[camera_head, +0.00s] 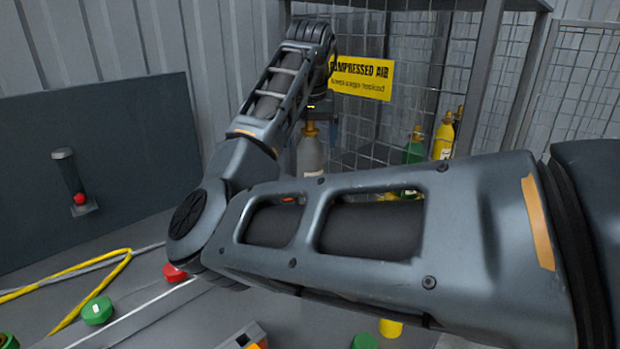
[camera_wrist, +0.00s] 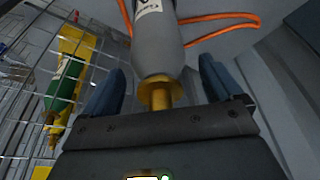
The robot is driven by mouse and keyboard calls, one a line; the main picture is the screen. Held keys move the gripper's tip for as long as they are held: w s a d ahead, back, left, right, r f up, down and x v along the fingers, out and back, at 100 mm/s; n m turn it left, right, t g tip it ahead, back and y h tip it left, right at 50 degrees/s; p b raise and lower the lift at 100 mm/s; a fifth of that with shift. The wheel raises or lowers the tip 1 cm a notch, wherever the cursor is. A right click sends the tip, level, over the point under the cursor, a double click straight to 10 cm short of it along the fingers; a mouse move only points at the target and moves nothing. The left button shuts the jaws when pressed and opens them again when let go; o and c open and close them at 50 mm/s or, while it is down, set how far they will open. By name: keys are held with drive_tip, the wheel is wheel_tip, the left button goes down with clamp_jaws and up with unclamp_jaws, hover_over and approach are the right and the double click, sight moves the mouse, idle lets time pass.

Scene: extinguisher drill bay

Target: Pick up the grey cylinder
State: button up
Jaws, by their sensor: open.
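The grey cylinder (camera_head: 311,158) stands upright by the wire mesh in the head view, with a brass-coloured neck on top. My arm crosses in front of the scene, and my gripper (camera_head: 318,110) is just above that neck. In the wrist view the cylinder's grey body (camera_wrist: 158,42) carries a white label, and its brass collar and neck point toward the palm. My gripper (camera_wrist: 160,75) is open there, with one blue-grey finger on each side of the neck. Gaps show between fingers and neck. The cylinder's lower part is hidden behind my arm in the head view.
A green cylinder (camera_head: 415,150) and a yellow cylinder (camera_head: 443,136) stand to the right, near the mesh cage (camera_head: 580,80). A yellow sign (camera_head: 362,78) hangs beside my gripper. An orange hose (camera_wrist: 225,32) lies close to the grey cylinder. Green caps (camera_head: 97,310) lie at lower left.

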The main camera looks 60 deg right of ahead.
clamp_jaws()
idle(0.8)
drive_tip(key=shift+r, duration=0.1)
